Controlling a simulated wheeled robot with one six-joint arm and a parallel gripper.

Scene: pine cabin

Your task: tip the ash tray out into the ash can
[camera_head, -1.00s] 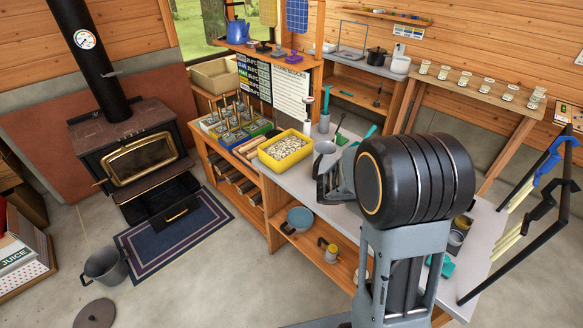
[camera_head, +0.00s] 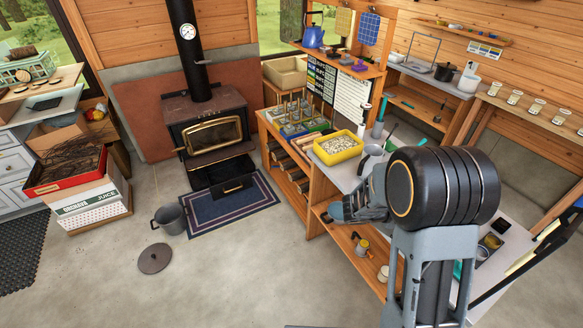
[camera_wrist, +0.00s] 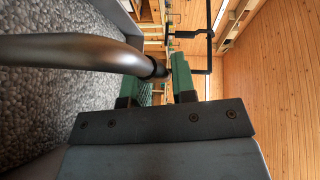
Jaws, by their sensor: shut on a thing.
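My gripper (camera_wrist: 155,85) is shut on the dark curved handle of what appears to be the ash tray (camera_wrist: 105,50) in the wrist view. Grey, grainy material like ash fills the left of that view, beside a dark edge. In the head view my arm hides the held thing, and I cannot make out the fingertips. The ash can (camera_head: 170,218) is a grey bucket standing upright and open on the floor, well left of my arm. Its round dark lid (camera_head: 155,258) lies flat in front of it.
The black stove (camera_head: 210,130) stands behind a blue rug (camera_head: 225,210), with a black brass-handled part (camera_head: 232,187) jutting out low. The workbench (camera_head: 290,195) is close beside my arm. A juice crate (camera_head: 95,208) stands at left. Floor between bench and can is clear.

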